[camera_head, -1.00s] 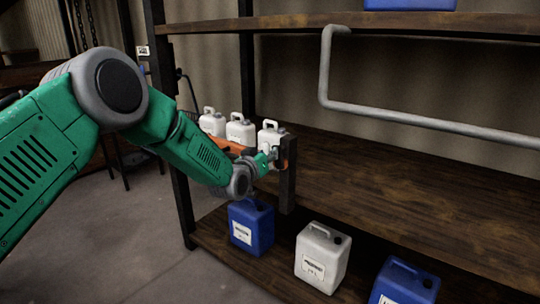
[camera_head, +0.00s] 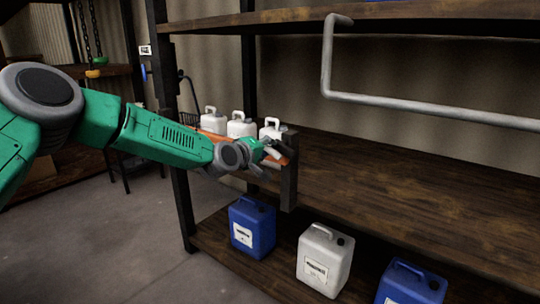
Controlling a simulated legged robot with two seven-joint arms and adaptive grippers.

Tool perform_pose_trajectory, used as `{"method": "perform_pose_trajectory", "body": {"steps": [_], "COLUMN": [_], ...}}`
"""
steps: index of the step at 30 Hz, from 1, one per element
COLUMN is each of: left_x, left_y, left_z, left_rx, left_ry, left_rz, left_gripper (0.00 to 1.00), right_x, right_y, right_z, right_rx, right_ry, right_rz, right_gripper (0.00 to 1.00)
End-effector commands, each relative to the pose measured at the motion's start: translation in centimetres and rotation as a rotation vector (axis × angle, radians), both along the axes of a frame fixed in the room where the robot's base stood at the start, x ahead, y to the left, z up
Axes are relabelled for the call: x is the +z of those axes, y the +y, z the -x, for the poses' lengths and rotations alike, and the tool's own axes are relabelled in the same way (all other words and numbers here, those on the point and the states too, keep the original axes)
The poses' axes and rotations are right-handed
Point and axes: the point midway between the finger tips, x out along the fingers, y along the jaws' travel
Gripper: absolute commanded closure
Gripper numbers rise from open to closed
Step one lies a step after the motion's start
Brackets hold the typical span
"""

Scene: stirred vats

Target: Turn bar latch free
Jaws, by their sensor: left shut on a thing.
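An orange bar (camera_head: 282,160), which looks like the bar latch, shows in small parts at the front left of the middle shelf, beside a short dark post (camera_head: 289,172). My left gripper (camera_head: 273,153) is shut on it, close to the post. The fingers and wrist hide much of the bar, so its exact angle and how it meets the post cannot be told. My right gripper is out of view.
Several white jugs (camera_head: 240,127) stand just behind the gripper. A grey bent pipe (camera_head: 430,108) crosses the shelf bay at right. Blue (camera_head: 252,228) and white (camera_head: 324,258) canisters stand on the lower shelf. The middle shelf (camera_head: 420,190) is bare at right.

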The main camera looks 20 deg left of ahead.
Motion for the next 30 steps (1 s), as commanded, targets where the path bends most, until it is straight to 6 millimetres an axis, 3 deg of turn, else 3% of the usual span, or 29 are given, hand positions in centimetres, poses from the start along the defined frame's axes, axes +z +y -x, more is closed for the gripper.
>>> {"method": "perform_pose_trajectory", "body": {"steps": [1, 12, 30], "left_x": [-1.0, -1.3, -1.5], "left_y": [0.6, 0.5, 0.4], "left_z": [0.0, 0.0, 0.1], "left_rx": [0.008, 0.006, 0.004], "left_ry": [0.022, 0.110, 0.153], "left_rz": [0.040, 0.274, 0.366], "left_gripper": [1.00, 1.00, 1.00], "right_x": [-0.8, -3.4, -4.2], "right_y": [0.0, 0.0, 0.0], "right_z": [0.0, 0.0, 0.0], "right_rx": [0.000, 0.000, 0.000], "right_ry": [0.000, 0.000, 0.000], "right_rz": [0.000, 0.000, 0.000], "right_gripper": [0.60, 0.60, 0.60]}}
